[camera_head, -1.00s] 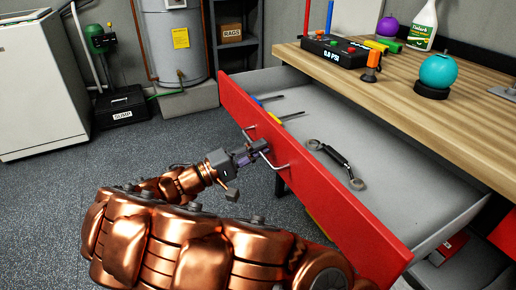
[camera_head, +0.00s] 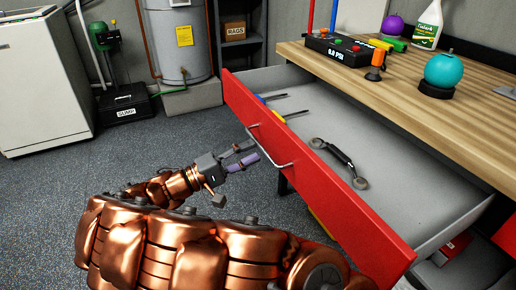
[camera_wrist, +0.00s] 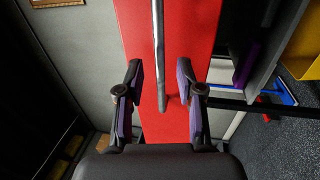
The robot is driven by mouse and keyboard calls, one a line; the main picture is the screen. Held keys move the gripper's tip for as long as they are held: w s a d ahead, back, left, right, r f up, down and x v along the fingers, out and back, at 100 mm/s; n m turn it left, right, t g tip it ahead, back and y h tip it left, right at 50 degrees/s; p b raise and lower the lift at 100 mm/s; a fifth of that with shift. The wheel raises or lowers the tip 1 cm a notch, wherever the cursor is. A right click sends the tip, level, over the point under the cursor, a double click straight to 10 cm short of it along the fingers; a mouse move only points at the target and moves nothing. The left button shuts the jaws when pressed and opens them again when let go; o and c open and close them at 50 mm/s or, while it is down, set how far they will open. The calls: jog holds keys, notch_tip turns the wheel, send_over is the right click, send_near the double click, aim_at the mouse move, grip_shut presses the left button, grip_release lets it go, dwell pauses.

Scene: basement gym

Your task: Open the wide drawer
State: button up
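The wide drawer has a red front (camera_head: 330,190) and is pulled far out from under the wooden workbench. Its grey inside holds a double-ended wrench (camera_head: 340,160) and screwdrivers (camera_head: 270,98). A metal bar handle (camera_head: 268,152) runs along the red front. My gripper (camera_head: 246,155) is open and empty, just left of the handle and apart from it. In the wrist view the handle (camera_wrist: 158,60) stands ahead, between the lines of the two spread purple-padded fingers (camera_wrist: 158,98), against the red front (camera_wrist: 132,50).
On the workbench (camera_head: 440,110) stand a pressure box (camera_head: 335,48), a teal ball (camera_head: 443,70) and a spray bottle (camera_head: 428,25). A white appliance (camera_head: 40,85), a sump unit (camera_head: 125,100) and a water heater (camera_head: 175,40) stand at the back left. The floor left of the drawer is clear.

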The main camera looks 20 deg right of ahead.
jog(key=v, duration=0.3)
jog(key=shift+s+a, duration=0.1)
jog(key=shift+a, duration=0.25)
